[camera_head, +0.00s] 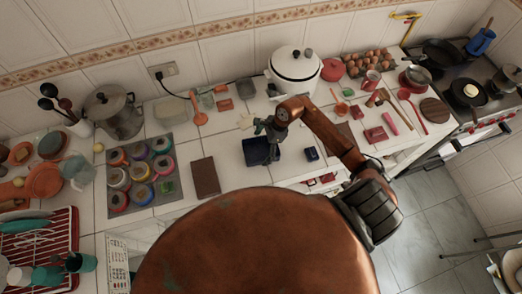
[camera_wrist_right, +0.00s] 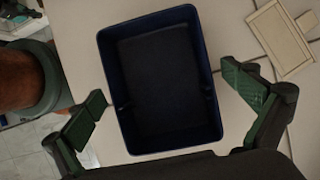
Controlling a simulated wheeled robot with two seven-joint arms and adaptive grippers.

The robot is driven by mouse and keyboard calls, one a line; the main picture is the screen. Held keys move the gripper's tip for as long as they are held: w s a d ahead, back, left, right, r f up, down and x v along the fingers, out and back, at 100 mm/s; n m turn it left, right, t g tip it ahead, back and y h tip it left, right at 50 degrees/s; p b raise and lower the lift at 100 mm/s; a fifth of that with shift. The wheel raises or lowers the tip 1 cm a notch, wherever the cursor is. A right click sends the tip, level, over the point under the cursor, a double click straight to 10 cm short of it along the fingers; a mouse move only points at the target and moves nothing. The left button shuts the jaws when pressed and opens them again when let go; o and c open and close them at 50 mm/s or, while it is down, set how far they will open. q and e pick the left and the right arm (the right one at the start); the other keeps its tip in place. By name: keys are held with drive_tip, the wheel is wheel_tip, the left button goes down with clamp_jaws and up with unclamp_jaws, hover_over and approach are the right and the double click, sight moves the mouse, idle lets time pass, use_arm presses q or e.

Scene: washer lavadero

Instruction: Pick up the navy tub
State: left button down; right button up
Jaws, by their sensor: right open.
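The navy tub (camera_head: 258,154) is a dark blue, open, rectangular container on the tiled counter, in the middle of the head view. In the right wrist view the navy tub (camera_wrist_right: 205,95) is seen from above and looks empty, its inside dark. My right gripper (camera_head: 265,130) is over the tub's far side in the head view. In the wrist view the right gripper (camera_wrist_right: 165,95) is open, with one finger on each side of the tub and a gap between each finger and the wall. My left gripper is not in view.
A brown block (camera_head: 205,177) lies left of the tub and a small dark blue box (camera_head: 312,154) right of it. A white pot (camera_head: 295,67) stands behind. A tray of colourful jars (camera_head: 141,174) is further left. A cream frame (camera_wrist_right: 282,37) lies near the right finger.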

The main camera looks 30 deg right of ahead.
drive_tip(key=shift+c, duration=0.4)
drive_tip(key=c, duration=1.2)
drive_tip(key=shift+o, duration=0.2)
